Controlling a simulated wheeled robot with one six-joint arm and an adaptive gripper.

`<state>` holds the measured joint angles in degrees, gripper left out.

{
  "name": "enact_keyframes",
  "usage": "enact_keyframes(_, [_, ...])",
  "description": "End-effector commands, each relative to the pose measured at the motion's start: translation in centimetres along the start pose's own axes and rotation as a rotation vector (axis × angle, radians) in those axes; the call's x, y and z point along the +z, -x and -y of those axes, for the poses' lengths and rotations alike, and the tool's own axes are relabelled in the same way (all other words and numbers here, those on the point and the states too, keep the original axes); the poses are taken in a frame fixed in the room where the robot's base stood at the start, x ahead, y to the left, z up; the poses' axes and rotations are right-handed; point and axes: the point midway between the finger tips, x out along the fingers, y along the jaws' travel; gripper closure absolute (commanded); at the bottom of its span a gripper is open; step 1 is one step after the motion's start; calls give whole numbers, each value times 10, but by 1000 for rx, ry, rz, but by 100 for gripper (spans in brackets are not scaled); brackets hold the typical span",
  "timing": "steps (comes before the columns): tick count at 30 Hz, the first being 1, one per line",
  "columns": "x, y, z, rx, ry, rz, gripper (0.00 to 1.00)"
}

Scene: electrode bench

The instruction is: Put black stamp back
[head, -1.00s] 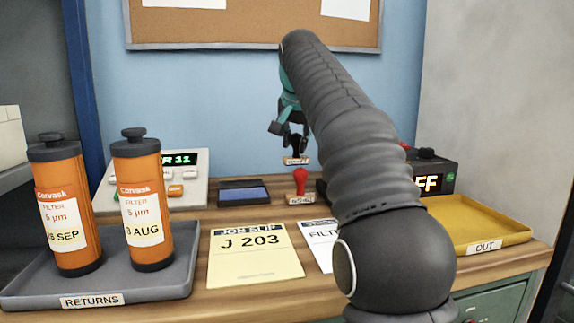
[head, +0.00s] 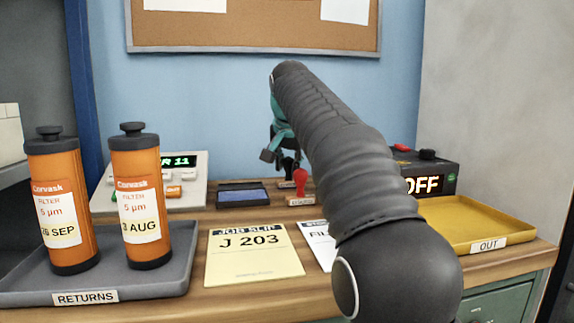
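The black stamp (head: 288,166) is in my gripper (head: 281,157) at the back of the bench, upright, just behind and left of the red stamp (head: 300,180). The fingers are partly hidden by my arm and look shut around the black stamp's handle. Its labelled base is low, partly covered by the red stamp. I cannot tell whether it touches the surface below. The red stamp stands upright with its pale labelled base toward me.
A blue ink pad (head: 242,195) lies left of the stamps. The job slip (head: 254,262) lies in front. A grey returns tray (head: 190,262) with two orange filters is left; a yellow out tray (head: 470,222) and a black box with an OFF display (head: 440,172) are right.

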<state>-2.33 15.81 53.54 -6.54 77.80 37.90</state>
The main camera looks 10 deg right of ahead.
Motion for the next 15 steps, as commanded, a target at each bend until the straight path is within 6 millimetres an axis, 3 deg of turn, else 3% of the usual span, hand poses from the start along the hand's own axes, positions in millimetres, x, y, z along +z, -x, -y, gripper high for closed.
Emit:
enact_keyframes(1, [0, 0, 0, 0, 0, 0, 56])
enact_keyframes(3, [0, 0, 0, 0, 0, 0, 46])
enact_keyframes(15, [-2, 8, 1, -1, 0, -1, 46])
